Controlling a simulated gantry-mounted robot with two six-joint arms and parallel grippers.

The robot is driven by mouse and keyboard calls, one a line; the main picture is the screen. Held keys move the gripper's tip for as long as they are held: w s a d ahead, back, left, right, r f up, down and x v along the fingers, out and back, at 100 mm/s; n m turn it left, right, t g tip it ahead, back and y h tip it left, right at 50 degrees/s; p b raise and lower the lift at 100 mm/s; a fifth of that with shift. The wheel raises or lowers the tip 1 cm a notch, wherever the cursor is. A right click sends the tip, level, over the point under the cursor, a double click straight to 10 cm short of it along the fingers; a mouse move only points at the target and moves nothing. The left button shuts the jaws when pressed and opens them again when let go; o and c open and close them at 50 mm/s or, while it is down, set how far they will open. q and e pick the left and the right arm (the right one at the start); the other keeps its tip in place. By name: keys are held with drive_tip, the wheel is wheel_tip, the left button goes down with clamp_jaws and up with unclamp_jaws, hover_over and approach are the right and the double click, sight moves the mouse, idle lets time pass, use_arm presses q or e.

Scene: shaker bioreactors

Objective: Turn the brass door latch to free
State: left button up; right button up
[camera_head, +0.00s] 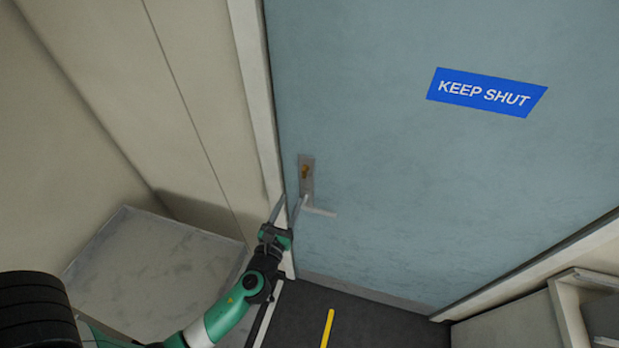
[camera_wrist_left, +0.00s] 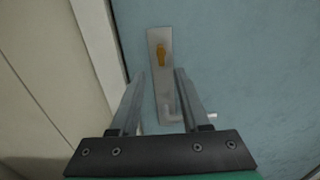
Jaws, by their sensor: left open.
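The brass door latch (camera_head: 305,171) is a small knob on the upper part of a grey metal plate at the left edge of the blue-grey door (camera_head: 420,180). In the left wrist view the latch (camera_wrist_left: 161,53) looks upright, beyond and above the fingertips. A lever handle (camera_head: 320,211) sticks out to the right from the lower plate; it also shows in the left wrist view (camera_wrist_left: 200,116). My left gripper (camera_head: 288,207) is open and empty, just below the latch and near the lever. In the left wrist view its fingers (camera_wrist_left: 161,75) flank the plate. My right gripper is out of view.
A blue "KEEP SHUT" sign (camera_head: 486,92) is on the door. A pale door frame (camera_head: 257,100) runs beside the latch. A grey-topped surface (camera_head: 150,265) stands at lower left, and a pale unit (camera_head: 570,300) at lower right. A yellow strip (camera_head: 327,328) marks the dark floor.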

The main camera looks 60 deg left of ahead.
sight(303, 173)
use_arm(q)
drive_tip(key=x, duration=1.1)
drive_tip(key=shift+w+a+b, duration=0.2)
drive_tip(key=shift+w+b, duration=0.05)
drive_tip(key=shift+b, duration=0.1)
clamp_jaws()
